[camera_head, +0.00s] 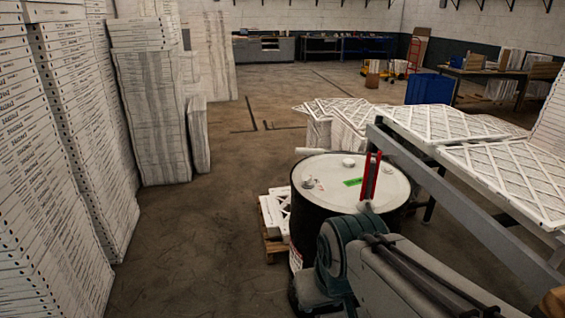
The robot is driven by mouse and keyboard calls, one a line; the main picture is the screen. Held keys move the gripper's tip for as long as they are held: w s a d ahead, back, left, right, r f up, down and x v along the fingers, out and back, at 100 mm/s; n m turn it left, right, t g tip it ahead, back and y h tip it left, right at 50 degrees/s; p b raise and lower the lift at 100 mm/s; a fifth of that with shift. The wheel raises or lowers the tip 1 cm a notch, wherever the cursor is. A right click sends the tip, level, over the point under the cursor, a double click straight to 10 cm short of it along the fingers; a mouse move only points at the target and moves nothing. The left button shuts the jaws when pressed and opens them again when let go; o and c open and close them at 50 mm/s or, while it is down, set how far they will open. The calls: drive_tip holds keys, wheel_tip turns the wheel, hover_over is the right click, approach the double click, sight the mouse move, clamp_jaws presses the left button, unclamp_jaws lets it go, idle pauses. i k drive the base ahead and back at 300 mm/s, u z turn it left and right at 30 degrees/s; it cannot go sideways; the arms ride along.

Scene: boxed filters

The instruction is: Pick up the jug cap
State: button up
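A black drum with a white lid (325,195) stands in front of me. Small white caps sit on its lid, one at the left (308,182) and one near the back (348,162). I cannot tell which, if either, is the jug cap. My gripper (373,154) shows two red fingers above the right part of the lid, with a narrow gap between them. It looks open, with nothing visible between the fingers. My arm hides the front right of the drum.
Tall box stacks (60,130) line the left. A wooden pallet (272,240) lies beside the drum. The floor between stacks and drum is clear.

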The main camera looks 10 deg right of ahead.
sight(347, 162)
drive_tip(key=u, duration=0.45)
drive_tip(key=k, duration=0.9)
drive_tip(key=z, duration=1)
drive_tip(key=i, duration=1)
drive_tip(key=k, duration=1)
drive_tip(key=u, duration=1.1)
drive_tip(key=i, duration=1.8)
